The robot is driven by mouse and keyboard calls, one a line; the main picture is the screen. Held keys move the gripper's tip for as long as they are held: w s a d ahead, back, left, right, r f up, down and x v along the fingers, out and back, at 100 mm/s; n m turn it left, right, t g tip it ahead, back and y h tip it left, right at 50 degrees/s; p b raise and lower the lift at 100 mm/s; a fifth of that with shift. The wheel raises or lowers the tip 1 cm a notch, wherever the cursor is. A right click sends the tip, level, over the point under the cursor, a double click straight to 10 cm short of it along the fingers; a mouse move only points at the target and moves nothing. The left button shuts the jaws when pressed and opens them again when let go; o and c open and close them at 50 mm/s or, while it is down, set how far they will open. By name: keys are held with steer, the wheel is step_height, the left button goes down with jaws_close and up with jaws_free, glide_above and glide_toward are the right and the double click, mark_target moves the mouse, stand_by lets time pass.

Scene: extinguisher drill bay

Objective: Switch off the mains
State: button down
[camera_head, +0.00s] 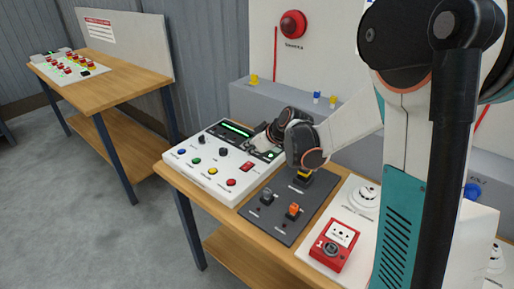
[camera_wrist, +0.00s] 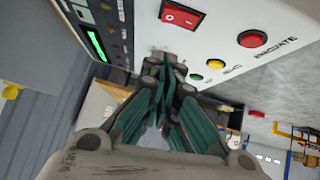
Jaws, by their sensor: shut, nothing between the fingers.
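A white control panel (camera_head: 222,158) lies on the wooden bench, with a red rocker switch (camera_head: 246,168) at its right part. The switch also shows at the top of the wrist view (camera_wrist: 182,14). My gripper (camera_head: 258,137) reaches over the panel's back right part, behind the switch in the head view. In the wrist view its fingers (camera_wrist: 166,62) are shut and empty, with tips close to the white panel surface below the switch. I cannot tell whether they touch it. No label reading mains is legible.
The panel carries a green-lit display (camera_head: 237,128), black knobs and coloured buttons, including a red button (camera_head: 231,182). A dark plate (camera_head: 285,222) with small levers sits to its right. A red box (camera_head: 335,246) stands nearer. A second bench (camera_head: 105,65) is at left.

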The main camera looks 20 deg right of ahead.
mark_target(250, 165)
steer(key=f+b, duration=0.1)
steer(key=f, duration=0.1)
steer(key=w+f, duration=0.1)
steer(key=f, duration=0.2)
steer(key=shift+b, duration=0.35)
steer(key=shift+w+d+f+m+g+y+b, duration=0.2)
steer(key=shift+d+f+m+g+y+b, duration=0.1)
steer(key=shift+d+f+y, duration=0.15)
steer(key=shift+s, duration=0.1)
steer(key=shift+s+a, duration=0.1)
